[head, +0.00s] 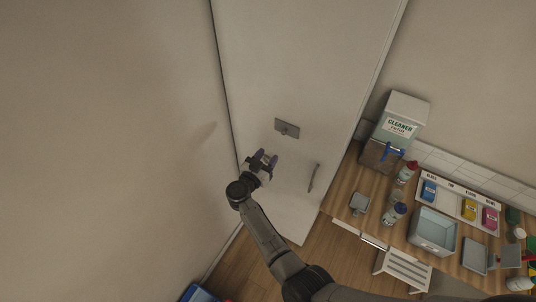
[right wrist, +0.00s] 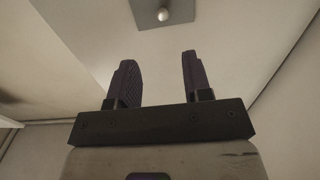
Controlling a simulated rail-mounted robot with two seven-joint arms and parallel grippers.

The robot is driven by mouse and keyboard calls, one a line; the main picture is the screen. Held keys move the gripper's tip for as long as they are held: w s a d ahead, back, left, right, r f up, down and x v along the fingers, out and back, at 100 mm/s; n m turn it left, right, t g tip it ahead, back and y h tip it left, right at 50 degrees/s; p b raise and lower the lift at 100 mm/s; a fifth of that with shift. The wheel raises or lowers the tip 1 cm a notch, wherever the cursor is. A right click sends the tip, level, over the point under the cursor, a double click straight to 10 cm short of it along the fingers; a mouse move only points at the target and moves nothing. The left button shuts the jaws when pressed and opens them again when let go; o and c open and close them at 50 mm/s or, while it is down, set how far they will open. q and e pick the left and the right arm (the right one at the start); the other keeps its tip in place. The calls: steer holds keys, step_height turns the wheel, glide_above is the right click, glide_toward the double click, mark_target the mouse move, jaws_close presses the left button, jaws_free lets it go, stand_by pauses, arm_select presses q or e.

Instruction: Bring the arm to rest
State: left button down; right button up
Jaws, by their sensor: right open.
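My right arm (head: 264,232) reaches up from the bottom of the head view toward a tall pale panel that looks like a door (head: 300,60). My right gripper (head: 264,160) is open and empty in front of the panel. In the right wrist view the two dark purple fingers (right wrist: 156,80) stand apart with nothing between them. A grey plate (head: 287,128) on the panel is just above and right of the gripper, apart from it. In the right wrist view a plate with a round knob (right wrist: 163,13) shows beyond the fingertips. My left gripper is not in view.
A bar handle (head: 313,177) is on the panel right of the gripper. A wooden counter (head: 342,207) at right holds a cleaner dispenser (head: 398,118), bottles, a light blue bin (head: 433,231) and coloured packs. A white stool (head: 403,268) stands below. A blue object (head: 199,293) is at bottom left.

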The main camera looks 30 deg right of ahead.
stand_by(0.6)
steer(key=s+a+f+n+t+y, duration=0.1)
steer(key=s+a+n+t+y, duration=0.3)
steer(key=s+n+y, duration=0.5)
steer(key=s+a+f+n+t+y, duration=0.1)
steer(key=s+a+n+t+y, duration=0.1)
steer(key=s+a+n+y, duration=0.65)
steer(key=s+d+m+g, duration=0.1)
steer(key=s+d+g, duration=0.1)
steer(key=s, duration=0.5)
steer(key=s+d+f+m+g+h, duration=0.1)
steer(key=s+d+g, duration=0.1)
steer(key=s+g, duration=0.3)
steer(key=s+d+f+m+g, duration=0.1)
steer(key=s+d+g, duration=0.1)
steer(key=s, duration=0.7)
steer(key=shift+s+d+f+g, duration=0.2)
steer(key=shift+s+d+g, duration=0.1)
steer(key=shift+g, duration=0.6)
steer(key=shift+h, duration=0.25)
